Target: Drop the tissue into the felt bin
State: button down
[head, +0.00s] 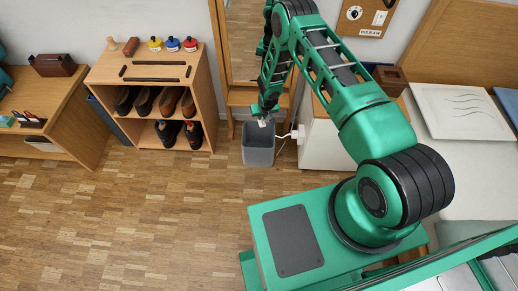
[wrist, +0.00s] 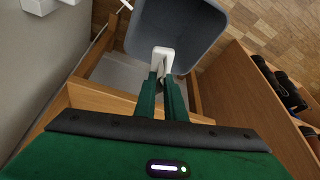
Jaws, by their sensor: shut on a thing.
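The felt bin (head: 258,156) is a grey open-topped box standing on the floor, left of a white cabinet. In the wrist view its grey walls and open mouth (wrist: 196,22) show at the top. My gripper (head: 264,118) is over the bin's rear part in the head view. In the wrist view my gripper (wrist: 165,75) has its green fingers shut on the white tissue (wrist: 163,56). The tissue appears against the bin's opening and near its edge. I cannot tell its exact height above the rim. A small pale bit of the tissue (head: 262,123) shows in the head view.
A wooden shoe shelf (head: 210,110) stands left of the bin, with shoes inside and bottles on top. A white cabinet (head: 325,145) stands close on the right, with a white cable and plug (head: 297,132) beside the bin. Open wooden floor (head: 150,220) lies in front.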

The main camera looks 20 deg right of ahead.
jog(key=shift+f, duration=2.75)
jog(key=c, duration=1.7)
grip_release()
jog(key=shift+c, duration=0.2)
jog(key=v, duration=1)
jog(key=shift+s+r, duration=0.15)
jog(key=shift+r, duration=0.2)
